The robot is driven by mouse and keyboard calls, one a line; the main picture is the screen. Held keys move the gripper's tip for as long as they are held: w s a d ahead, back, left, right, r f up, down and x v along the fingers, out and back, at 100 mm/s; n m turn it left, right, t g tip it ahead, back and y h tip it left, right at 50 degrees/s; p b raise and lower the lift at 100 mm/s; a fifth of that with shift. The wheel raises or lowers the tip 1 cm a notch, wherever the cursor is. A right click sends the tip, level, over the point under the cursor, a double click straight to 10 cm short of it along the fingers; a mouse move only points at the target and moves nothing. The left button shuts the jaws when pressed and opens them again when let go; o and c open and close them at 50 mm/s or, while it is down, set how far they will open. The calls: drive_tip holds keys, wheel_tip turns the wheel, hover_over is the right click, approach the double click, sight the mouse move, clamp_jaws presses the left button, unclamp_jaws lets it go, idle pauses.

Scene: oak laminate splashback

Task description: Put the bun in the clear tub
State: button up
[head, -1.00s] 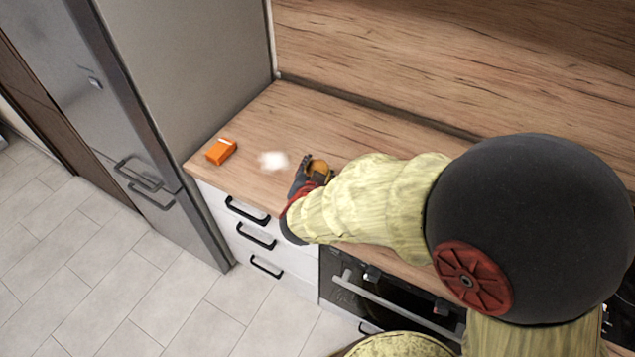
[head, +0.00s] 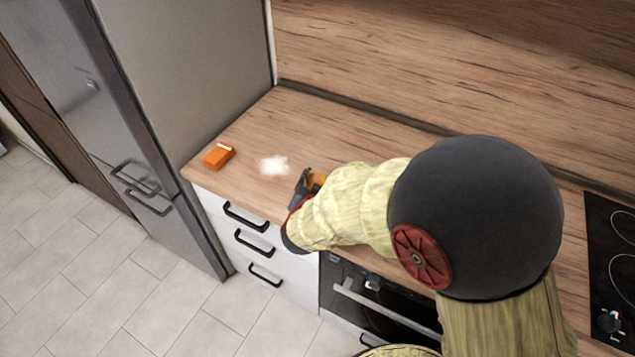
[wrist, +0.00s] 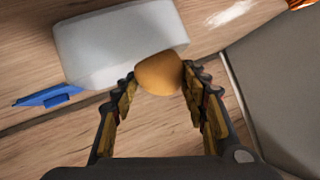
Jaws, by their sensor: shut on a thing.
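The bun (wrist: 158,74) is a rounded golden-tan piece at the tips of my gripper (wrist: 160,86), which is shut on it, a finger on each side. The clear tub (wrist: 110,38), a whitish, see-through box, lies just beyond the bun in the wrist view. The bun overlaps the tub's near right edge in the picture; I cannot tell whether they touch. In the head view my gripper (head: 304,186) is low over the counter near its front edge. The tub does not show there; my arm covers that part of the counter.
An orange box (head: 218,156) stands at the counter's left end by the grey fridge (head: 200,70). A white patch (head: 273,165) lies on the wood between box and gripper. A blue object (wrist: 48,97) lies left of the tub. A black hob (head: 612,260) is at far right.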

drive_tip(key=shift+f, duration=0.2)
drive_tip(key=o, duration=1.1)
drive_tip(key=shift+o, duration=0.2)
drive_tip(key=shift+r, duration=0.15)
drive_tip(key=shift+r, duration=0.3)
drive_tip(key=p+v, duration=0.4)
drive_tip(key=v, duration=0.8)
drive_tip(key=shift+p, duration=0.35)
